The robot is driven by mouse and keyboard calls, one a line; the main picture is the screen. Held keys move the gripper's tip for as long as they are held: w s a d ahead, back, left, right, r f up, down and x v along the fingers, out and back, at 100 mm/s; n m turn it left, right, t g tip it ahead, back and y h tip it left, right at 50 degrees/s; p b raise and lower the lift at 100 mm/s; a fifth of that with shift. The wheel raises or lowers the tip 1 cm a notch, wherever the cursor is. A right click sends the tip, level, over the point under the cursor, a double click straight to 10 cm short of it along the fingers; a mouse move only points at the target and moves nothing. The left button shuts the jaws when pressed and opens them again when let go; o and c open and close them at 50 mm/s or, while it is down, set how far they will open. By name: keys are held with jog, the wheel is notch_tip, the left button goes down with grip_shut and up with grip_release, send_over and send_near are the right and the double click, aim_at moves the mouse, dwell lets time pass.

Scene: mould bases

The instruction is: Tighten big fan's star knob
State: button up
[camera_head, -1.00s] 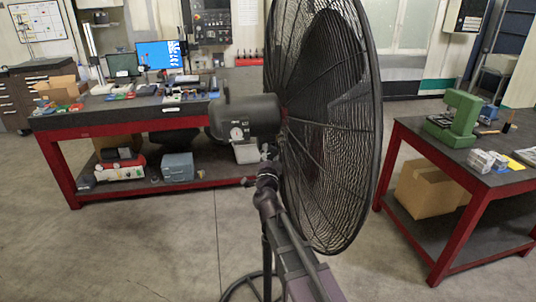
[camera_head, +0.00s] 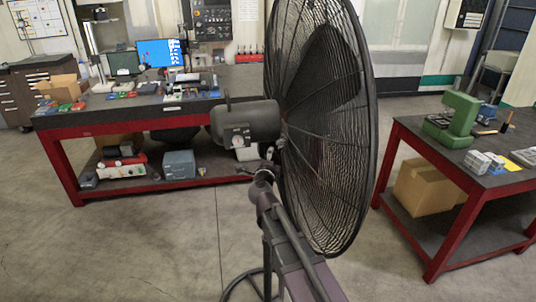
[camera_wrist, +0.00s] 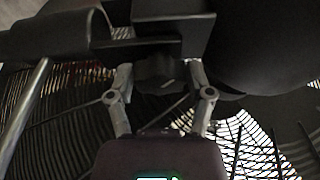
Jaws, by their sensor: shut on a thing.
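The big fan (camera_head: 328,120) stands in the middle of the head view, with a dark wire cage and a grey motor housing (camera_head: 243,123). My gripper (camera_head: 264,174) is just below the motor housing, at the fan's neck. In the wrist view my gripper (camera_wrist: 161,78) has its two grey fingers on either side of a dark star knob (camera_wrist: 155,68) under the fan's bracket. It is shut on the knob. The knob's outline is dim, and its lobes are hard to make out. In the head view the knob is largely hidden by my arm and the neck.
A red-framed workbench (camera_head: 130,120) with tools and screens stands behind at the left. Another red-framed table (camera_head: 400,140) with a green press (camera_head: 455,120) stands at the right, a cardboard box (camera_head: 425,187) on its shelf. The floor at front left is clear.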

jog(key=m+g+p, duration=0.1)
jog(key=m, duration=0.1)
jog(key=shift+d+r+m+p, duration=0.1)
jog(key=shift+r+m+p, duration=0.05)
jog(key=shift+m+p, duration=0.25)
jog(key=shift+s+m+g, duration=0.1)
jog(key=shift+m+g, duration=0.2)
jog(key=shift+m, duration=0.3)
jog(key=o, duration=1.1)
jog(key=shift+y, duration=0.4)
